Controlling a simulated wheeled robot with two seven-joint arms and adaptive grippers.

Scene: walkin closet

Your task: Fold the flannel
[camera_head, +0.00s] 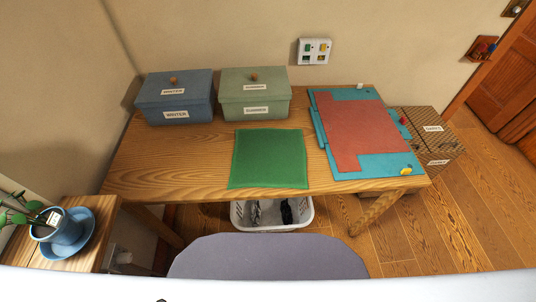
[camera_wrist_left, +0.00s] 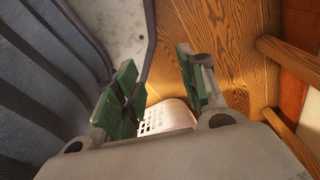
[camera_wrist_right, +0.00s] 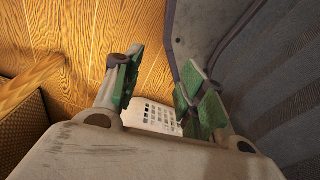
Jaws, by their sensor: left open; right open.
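The flannel (camera_head: 268,158) is a green square cloth lying flat and spread out on the wooden table, near its front edge, in the head view. Neither gripper shows in the head view. My left gripper (camera_wrist_left: 160,90) is open and empty in the left wrist view, with its green-padded fingers apart. My right gripper (camera_wrist_right: 155,92) is open and empty in the right wrist view. Both wrist views show wooden floor and part of a white basket beyond the fingers, with no flannel in sight.
Blue (camera_head: 174,98) and green (camera_head: 254,95) lidded boxes stand at the table's back left. A red-and-blue board (camera_head: 368,135) lies right of the flannel. A white basket (camera_head: 272,222) with dark items is under the table (camera_head: 155,165). A potted plant (camera_head: 60,228) stands at left.

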